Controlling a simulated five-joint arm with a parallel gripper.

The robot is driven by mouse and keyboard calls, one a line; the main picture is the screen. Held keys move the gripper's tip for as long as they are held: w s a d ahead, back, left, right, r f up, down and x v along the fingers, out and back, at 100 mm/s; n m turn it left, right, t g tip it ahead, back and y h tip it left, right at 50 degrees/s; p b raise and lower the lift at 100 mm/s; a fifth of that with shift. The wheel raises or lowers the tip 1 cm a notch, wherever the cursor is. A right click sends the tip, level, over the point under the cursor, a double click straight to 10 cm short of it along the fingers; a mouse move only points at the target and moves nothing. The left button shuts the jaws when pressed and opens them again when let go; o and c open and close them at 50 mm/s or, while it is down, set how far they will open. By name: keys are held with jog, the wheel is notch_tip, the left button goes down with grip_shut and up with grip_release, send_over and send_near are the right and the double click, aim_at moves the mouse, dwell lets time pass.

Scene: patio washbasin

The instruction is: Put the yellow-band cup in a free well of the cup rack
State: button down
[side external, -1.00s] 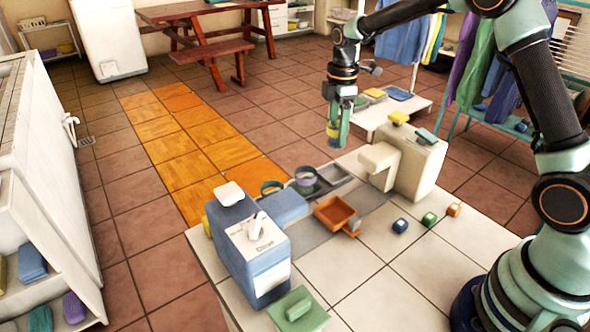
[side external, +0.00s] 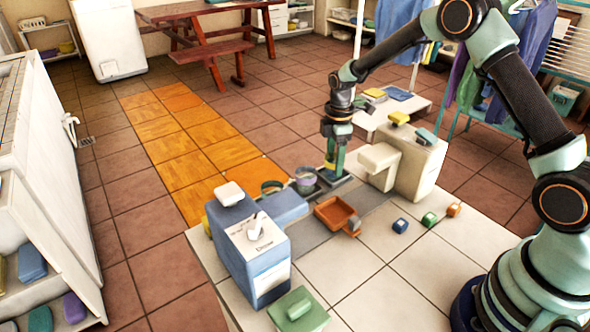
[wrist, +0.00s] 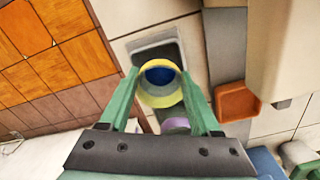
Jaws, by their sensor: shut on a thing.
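The yellow-band cup (side external: 330,163) is upright between my gripper's fingers. My gripper (side external: 334,152) is shut on it. In the wrist view the cup (wrist: 162,98) has a yellow rim and a blue inside, with a green finger on each side. It is at the far-right well of the dark grey cup rack (side external: 347,181); whether its base touches the well floor I cannot tell. In the wrist view the grey well rim (wrist: 150,50) shows around and beyond the cup. A purple-band cup (side external: 306,180) and a green-band cup (side external: 271,187) stand to its left.
A beige dispenser (side external: 420,165) stands close to the right of my gripper. An orange tray (side external: 328,212) lies in front of the rack. A blue dispenser (side external: 265,265) stands front left. Small blue (side external: 400,226), green (side external: 430,219) and orange (side external: 454,210) blocks lie right.

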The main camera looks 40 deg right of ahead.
jog(key=shift+f, duration=0.1)
jog(key=shift+c, duration=0.5)
grip_release()
notch_tip(320, 180, up, 12)
jog(key=r, duration=0.1)
jog(key=s+a+r+m+t, duration=0.3)
jog(key=s+r+m, duration=0.3)
jog(key=s+r, duration=0.3)
jog(key=s+a+m+t, duration=0.1)
jog(key=s+m+t, duration=0.1)
jog(key=s+m, duration=0.5)
jog(key=s, duration=0.4)
jog(key=shift+s+a+m+t, duration=0.25)
jog(key=shift+m+t, duration=0.05)
jog(key=shift+r, duration=0.15)
